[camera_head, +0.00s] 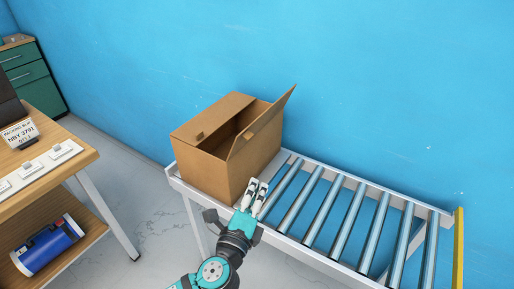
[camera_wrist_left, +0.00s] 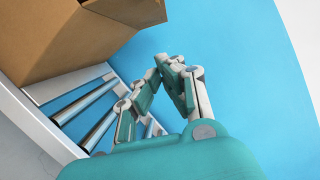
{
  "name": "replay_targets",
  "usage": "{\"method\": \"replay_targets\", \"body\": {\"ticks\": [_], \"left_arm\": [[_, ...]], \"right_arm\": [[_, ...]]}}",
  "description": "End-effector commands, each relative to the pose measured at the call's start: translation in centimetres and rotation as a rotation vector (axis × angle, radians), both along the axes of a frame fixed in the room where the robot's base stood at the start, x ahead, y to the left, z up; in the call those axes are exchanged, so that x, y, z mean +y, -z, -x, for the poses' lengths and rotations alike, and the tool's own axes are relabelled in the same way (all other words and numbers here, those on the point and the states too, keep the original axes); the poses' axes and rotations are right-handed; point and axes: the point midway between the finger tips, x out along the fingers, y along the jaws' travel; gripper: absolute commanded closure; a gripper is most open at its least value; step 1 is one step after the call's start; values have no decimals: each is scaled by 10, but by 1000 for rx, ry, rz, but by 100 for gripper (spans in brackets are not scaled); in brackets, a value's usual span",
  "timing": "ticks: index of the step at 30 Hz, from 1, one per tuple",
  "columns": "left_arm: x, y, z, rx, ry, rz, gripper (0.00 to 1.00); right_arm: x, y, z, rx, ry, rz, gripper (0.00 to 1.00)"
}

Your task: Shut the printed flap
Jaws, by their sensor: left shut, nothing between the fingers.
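A brown cardboard box (camera_head: 215,160) sits on the left end of the roller conveyor. Its right flap (camera_head: 262,122) stands raised and leans outward, leaving a dark gap in the top. The left part of the top looks flat. I see no print on the raised flap from here. My left gripper (camera_head: 254,188) is shut and empty, beside the box's lower front right corner, apart from the flap. In the left wrist view the shut fingers (camera_wrist_left: 168,64) point up, with the box (camera_wrist_left: 70,35) at upper left. My right gripper is not in view.
The roller conveyor (camera_head: 318,258) runs right along the blue wall, its rollers bare beyond the box. A wooden bench (camera_head: 75,150) at left carries a packing slip sign (camera_head: 20,134) and white items, with a blue cylinder (camera_head: 46,246) on its lower shelf.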

Motion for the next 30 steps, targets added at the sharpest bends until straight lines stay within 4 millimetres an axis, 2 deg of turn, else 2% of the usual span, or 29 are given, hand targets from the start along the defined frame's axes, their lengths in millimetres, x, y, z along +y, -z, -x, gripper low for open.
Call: {"method": "replay_targets", "body": {"ticks": [1,5,19,21,24,30], "left_arm": [[-2,-7,2,-18,4,-6,100],[-5,-13,-6,-29,5,-9,100],[-33,-21,-96,-26,4,-7,100],[-19,-28,-100,-26,3,-10,100],[-9,-32,-105,-25,4,-8,100],[0,-34,-110,-24,5,-7,100]], "right_arm": [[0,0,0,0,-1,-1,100],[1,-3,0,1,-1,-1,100],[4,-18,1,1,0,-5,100],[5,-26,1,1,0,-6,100],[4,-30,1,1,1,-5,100],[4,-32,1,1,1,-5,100]]}}
